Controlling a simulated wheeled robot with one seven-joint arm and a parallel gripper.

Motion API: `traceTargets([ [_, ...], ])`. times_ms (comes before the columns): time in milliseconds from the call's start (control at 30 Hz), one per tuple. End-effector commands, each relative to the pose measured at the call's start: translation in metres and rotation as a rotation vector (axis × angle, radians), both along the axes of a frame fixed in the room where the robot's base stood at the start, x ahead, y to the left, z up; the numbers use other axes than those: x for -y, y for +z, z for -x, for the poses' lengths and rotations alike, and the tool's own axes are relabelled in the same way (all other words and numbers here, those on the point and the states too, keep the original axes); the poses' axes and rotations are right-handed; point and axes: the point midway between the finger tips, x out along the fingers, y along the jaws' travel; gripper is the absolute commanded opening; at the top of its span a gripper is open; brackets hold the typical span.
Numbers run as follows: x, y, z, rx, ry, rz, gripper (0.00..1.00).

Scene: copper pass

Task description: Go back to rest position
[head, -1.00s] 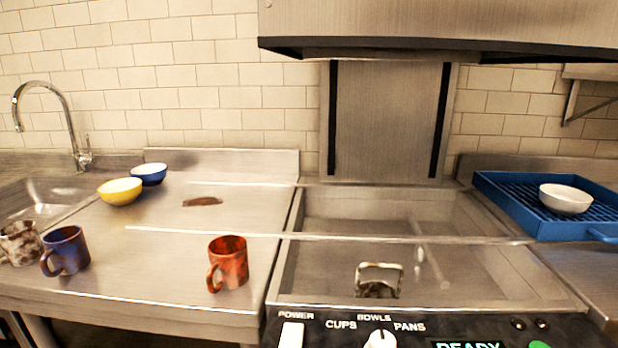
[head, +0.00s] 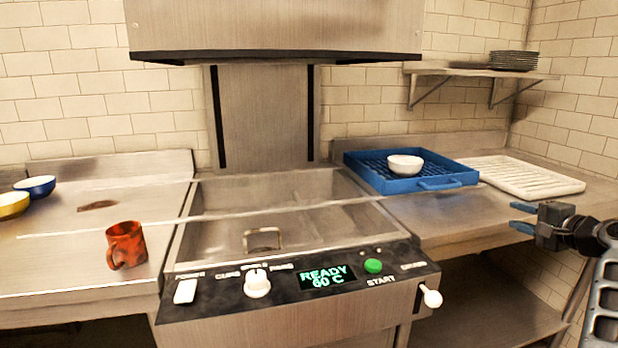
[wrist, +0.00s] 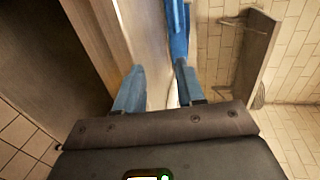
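My gripper (head: 518,217) shows at the right of the head view, in front of the right-hand counter's edge and apart from everything on it. Its two blue fingers are spread and nothing is between them. The wrist view also shows my gripper (wrist: 158,88) with its fingers apart and empty. In the head view a white bowl (head: 405,165) sits upright in the blue rack (head: 437,184) on the right counter. An orange-red mug (head: 126,246) stands on the left counter.
The dishwasher (head: 290,287) stands in the middle with its display reading READY 60°C and its hood raised. A white ribbed tray (head: 525,178) lies right of the blue rack. A wall shelf (head: 480,72) holds stacked plates (head: 513,60). Yellow (head: 12,205) and blue (head: 37,187) bowls stand far left.

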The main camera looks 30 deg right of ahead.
Motion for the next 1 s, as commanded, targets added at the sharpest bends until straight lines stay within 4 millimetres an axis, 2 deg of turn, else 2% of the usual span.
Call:
traceTargets([
  [367, -0.037, -0.048, -0.005, -0.085, -0.009, 0.054, 0.38],
  [567, -0.073, -0.087, -0.003, -0.16, -0.009, 0.116, 0.38],
  [667, -0.098, -0.111, 0.0, -0.209, -0.006, 0.165, 0.38],
  [800, -0.151, -0.152, 0.013, -0.3, 0.016, 0.27, 0.38],
  [1000, -0.23, -0.191, 0.044, -0.406, 0.074, 0.456, 0.38],
])
